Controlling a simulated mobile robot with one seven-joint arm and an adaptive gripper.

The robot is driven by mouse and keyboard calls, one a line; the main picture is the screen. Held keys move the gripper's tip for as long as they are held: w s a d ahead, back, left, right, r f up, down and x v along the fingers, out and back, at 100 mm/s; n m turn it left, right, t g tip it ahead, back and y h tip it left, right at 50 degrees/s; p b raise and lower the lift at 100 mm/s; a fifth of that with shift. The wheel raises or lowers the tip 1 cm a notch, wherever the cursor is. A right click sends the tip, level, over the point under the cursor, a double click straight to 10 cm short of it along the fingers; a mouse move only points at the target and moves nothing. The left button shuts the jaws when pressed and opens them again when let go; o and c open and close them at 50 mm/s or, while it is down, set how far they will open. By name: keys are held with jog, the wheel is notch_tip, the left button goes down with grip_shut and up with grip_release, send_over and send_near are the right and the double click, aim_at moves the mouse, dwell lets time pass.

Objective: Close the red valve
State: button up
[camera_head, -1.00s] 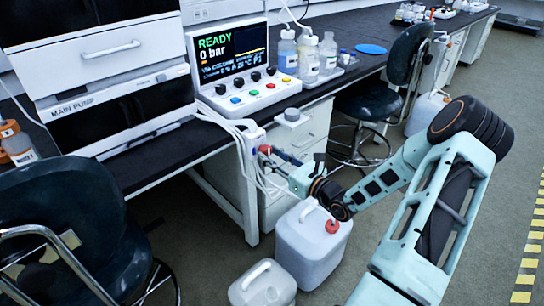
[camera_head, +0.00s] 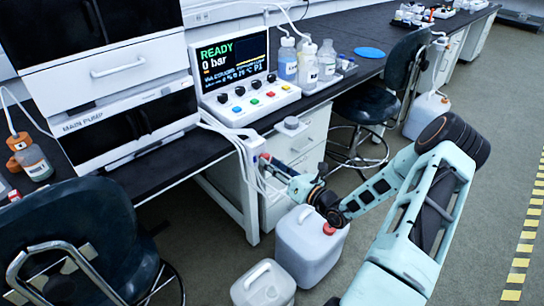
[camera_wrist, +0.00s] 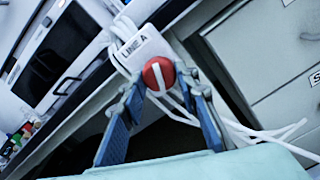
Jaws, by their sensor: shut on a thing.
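The red valve (camera_wrist: 158,74) is a round red knob with a white stripe across it. In the wrist view it sits on a white box labelled "LINE A" (camera_wrist: 137,46), and the stripe runs close to upright in the picture, slightly tilted. My gripper (camera_wrist: 160,82) is shut on the red valve, with one blue-grey finger on each side of it. In the head view my gripper (camera_head: 270,163) reaches the white box at the bench's front corner. Only a small red bit of the valve (camera_head: 264,157) shows there; the fingers hide the rest.
White tubes (camera_wrist: 250,132) hang by the valve box. The control panel (camera_head: 240,104) reads "READY 0 bar". White jugs (camera_head: 310,246) stand on the floor below my arm. A dark chair (camera_head: 80,235) is at left, a stool (camera_head: 365,110) behind. The floor at right is clear.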

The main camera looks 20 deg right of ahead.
jog(key=shift+r+m+p, duration=0.1)
jog(key=shift+m+p, duration=3.65)
jog(key=shift+m, duration=2.65)
jog(key=o, duration=1.2)
jog(key=shift+c, duration=0.2)
jog(key=v, duration=1.2)
jog(key=shift+s+a, duration=0.1)
